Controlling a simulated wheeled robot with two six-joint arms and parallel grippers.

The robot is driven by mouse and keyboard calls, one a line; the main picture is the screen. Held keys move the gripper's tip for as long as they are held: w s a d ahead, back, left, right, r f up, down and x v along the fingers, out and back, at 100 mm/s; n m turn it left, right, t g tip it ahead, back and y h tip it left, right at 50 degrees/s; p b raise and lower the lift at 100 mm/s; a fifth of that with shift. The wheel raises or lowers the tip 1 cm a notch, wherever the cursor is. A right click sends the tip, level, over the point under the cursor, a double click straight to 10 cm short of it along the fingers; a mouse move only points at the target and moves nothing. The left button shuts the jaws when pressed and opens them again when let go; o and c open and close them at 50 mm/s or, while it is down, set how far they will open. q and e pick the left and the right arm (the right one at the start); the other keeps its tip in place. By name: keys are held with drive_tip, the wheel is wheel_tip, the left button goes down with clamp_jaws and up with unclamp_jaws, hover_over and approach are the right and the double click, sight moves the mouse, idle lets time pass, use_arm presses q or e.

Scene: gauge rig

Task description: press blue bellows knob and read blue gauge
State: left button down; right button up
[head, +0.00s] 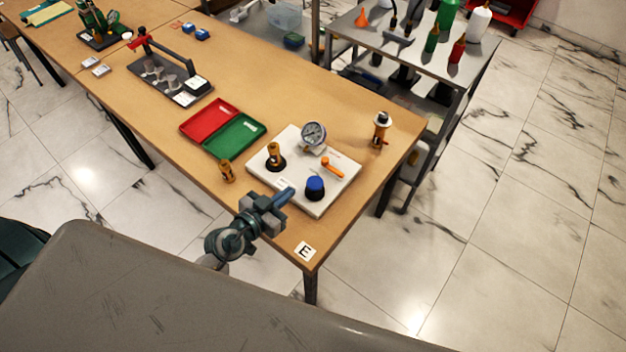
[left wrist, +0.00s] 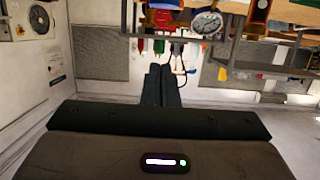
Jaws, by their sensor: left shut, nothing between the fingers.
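The blue bellows knob (head: 315,188) stands on the near right part of a white board (head: 344,180) at the table's near end. A round gauge (head: 313,134) with a white face and metal rim stands at the board's far edge. Its needle is too small to read. My left gripper (head: 288,192) is shut and empty, its fingertips over the board's near edge, left of the blue knob and apart from it in the picture. The shut fingers (left wrist: 162,85) also show in the left wrist view, with a gauge (left wrist: 207,22) near the top. My right gripper is not in view.
The board also carries a brass-and-black fitting (head: 274,155) and an orange lever (head: 332,168). Brass fittings stand left of the board (head: 227,171) and behind it (head: 381,129). Red (head: 211,118) and green (head: 234,135) trays lie to the left. An "E" card (head: 305,252) marks the near corner.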

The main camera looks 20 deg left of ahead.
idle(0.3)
use_arm(q)
hover_over(310, 184)
drive_tip(key=s, duration=0.1)
drive_tip(key=shift+d+f, duration=0.25)
drive_tip(key=shift+f, duration=1)
wheel_tip(310, 184, down, 3)
drive_tip(key=shift+s+f+b, duration=0.1)
drive_tip(key=shift+b, duration=0.85)
drive_tip(key=shift+a+f, duration=0.1)
drive_tip(key=shift+f, duration=0.3)
drive_tip(key=shift+f, duration=0.1)
drive_tip(key=shift+s+f, duration=0.15)
drive_tip(key=shift+f, duration=1.1)
